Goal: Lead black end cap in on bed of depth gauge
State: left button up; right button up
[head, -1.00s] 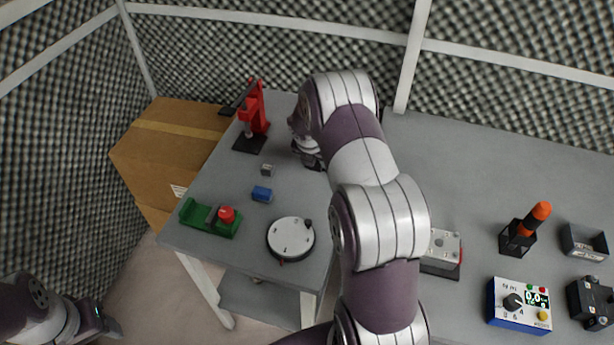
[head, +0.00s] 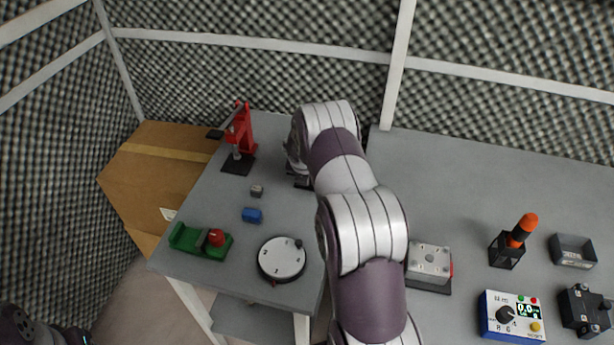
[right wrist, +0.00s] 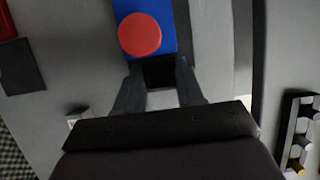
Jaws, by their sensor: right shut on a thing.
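My right gripper (right wrist: 160,92) is shut on a small black part (right wrist: 160,72) that looks like the end cap. The part lies close against a blue block with a round red top (right wrist: 140,35); I cannot tell whether they touch. I take this block for the depth gauge but cannot be sure. In the head view my right gripper (head: 298,178) is low over the back of the left table, mostly hidden by my arm, which also hides the block. My left gripper (head: 85,338) is at the bottom left edge, cut off, with its jaws unclear.
The red press (head: 242,135) stands left of my right gripper. A grey piece (head: 257,190), a blue block (head: 252,215), a green fixture with red knob (head: 200,242) and a round white dial (head: 282,260) lie nearer. A meter box (head: 512,316) stands right.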

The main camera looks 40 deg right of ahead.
jog(key=shift+w+d+f, duration=0.15)
jog(key=shift+f, duration=0.2)
jog(key=o, duration=1.1)
jog(key=v, duration=1.2)
jog(key=shift+r, duration=0.3)
